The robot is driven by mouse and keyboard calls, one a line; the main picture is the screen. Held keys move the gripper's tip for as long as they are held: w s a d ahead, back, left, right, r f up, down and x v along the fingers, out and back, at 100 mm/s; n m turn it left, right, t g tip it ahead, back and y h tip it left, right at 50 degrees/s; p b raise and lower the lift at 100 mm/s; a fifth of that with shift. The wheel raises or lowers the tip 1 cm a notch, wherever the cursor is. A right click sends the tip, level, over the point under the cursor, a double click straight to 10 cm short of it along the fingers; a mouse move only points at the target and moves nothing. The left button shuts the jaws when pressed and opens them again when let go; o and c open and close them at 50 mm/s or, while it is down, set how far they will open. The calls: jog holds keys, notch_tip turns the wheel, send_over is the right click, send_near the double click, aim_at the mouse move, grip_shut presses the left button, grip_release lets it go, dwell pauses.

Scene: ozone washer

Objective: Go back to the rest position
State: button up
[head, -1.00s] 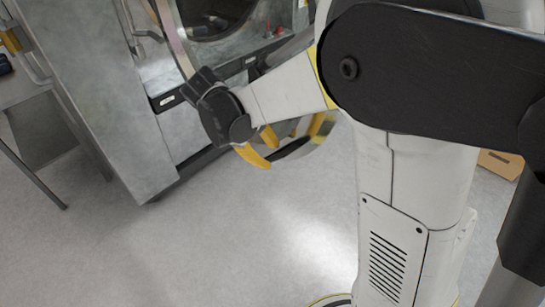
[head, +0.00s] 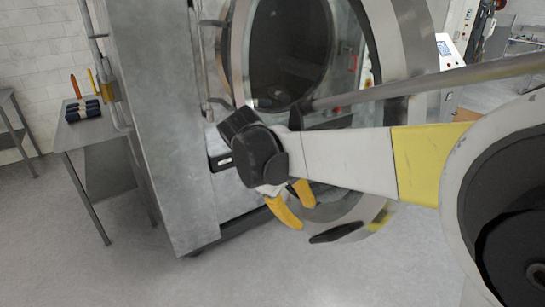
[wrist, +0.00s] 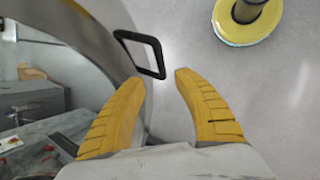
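My gripper (head: 289,204) has two yellow fingers and is in front of the lower part of the steel washer (head: 165,130). In the wrist view the fingers (wrist: 155,100) are spread apart with nothing between them, so it is open and empty. The washer's round door (head: 410,30) stands open beside the dark drum opening (head: 288,50). A black loop handle (wrist: 160,58) is just beyond the fingertips in the wrist view. It appears apart from them, but the exact gap is hard to judge. My forearm hides part of the door.
A metal side table (head: 75,135) with small tools on it stands left of the washer. A white control cabinet (head: 450,55) is at the back right.

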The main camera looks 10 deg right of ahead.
jog(key=s+d+f+m+t+y+b, duration=0.2)
jog(key=s+f+m+t+y+b, duration=0.1)
jog(key=s, duration=0.4)
jog(key=s+d+f+m+t+y+b, duration=0.3)
jog(key=s+f+m+t+b, duration=0.1)
jog(key=s+f+m+b, duration=0.1)
jog(key=shift+s+d+f+m, duration=0.15)
jog(key=shift+s+f+m, duration=0.35)
jog(key=shift+s, duration=0.45)
jog(key=shift+f, duration=0.1)
dwell(0.6)
